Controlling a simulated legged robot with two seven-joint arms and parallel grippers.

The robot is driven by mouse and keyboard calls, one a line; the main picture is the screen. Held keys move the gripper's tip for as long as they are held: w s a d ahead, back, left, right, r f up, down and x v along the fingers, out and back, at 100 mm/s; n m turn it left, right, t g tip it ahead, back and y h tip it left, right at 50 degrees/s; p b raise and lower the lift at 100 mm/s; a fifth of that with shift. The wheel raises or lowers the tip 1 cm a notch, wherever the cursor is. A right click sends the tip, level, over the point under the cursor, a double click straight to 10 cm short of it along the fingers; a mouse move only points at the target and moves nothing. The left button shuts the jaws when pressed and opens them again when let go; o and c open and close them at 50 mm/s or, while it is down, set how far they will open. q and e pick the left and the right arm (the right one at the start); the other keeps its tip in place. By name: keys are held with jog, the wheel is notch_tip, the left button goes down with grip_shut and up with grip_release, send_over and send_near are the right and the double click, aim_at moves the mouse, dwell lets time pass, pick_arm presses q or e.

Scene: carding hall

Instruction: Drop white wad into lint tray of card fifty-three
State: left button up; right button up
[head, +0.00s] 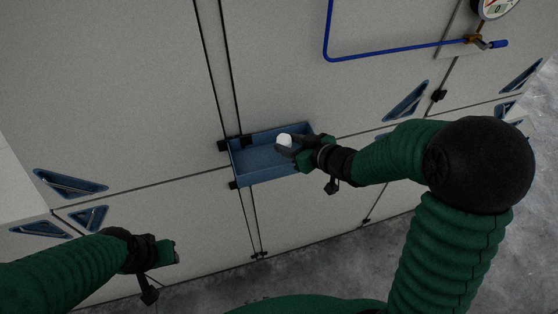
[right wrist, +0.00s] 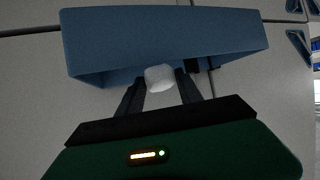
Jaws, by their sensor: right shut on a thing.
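The white wad (head: 284,140) is held between the fingertips of my right gripper (head: 290,147). In the head view it shows against the inside of the blue lint tray (head: 262,176), which is fixed to the pale machine front. In the right wrist view the wad (right wrist: 159,77) sits between the two dark fingers (right wrist: 160,88), with the blue tray (right wrist: 165,38) behind it. I cannot tell its exact height over the tray floor. My left gripper (head: 172,254) is at the lower left, away from the tray; its fingers are not clear.
Pale cabinet panels with dark seams and blue triangular recessed handles (head: 70,183) surround the tray. A blue pipe (head: 390,52) with a brass valve and a gauge (head: 494,6) is at the upper right. Bare grey floor (head: 340,242) lies below.

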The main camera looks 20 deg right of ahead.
jog(key=shift+w+a+f, duration=0.1)
jog(key=shift+w+a, duration=0.2)
jog(key=shift+a, duration=0.35)
jog(key=o, duration=1)
jog(key=shift+s+a, duration=0.1)
jog(key=shift+a, duration=0.1)
jog(key=shift+c, duration=0.2)
jog(key=o, duration=0.5)
jog(key=shift+s+a+r, duration=0.1)
jog(key=shift+s+r, duration=0.3)
jog(key=shift+s, duration=0.05)
jog(key=shift+c, duration=0.2)
jog(key=shift+d+f, duration=0.1)
jog(key=shift+d, duration=0.3)
jog(key=shift+w+d+f, duration=0.1)
jog(key=shift+w+d, duration=0.1)
jog(key=shift+d, duration=0.25)
pick_arm(q)
jog(key=shift+a+f+b, duration=0.25)
jog(key=shift+f+b, duration=0.35)
jog(key=shift+f, duration=0.05)
jog(key=shift+a+f+b, duration=0.2)
jog(key=shift+f+b, duration=0.35)
jog(key=shift+f, duration=0.05)
pick_arm(e)
jog(key=v, duration=1.6)
jog(key=shift+s, duration=0.5)
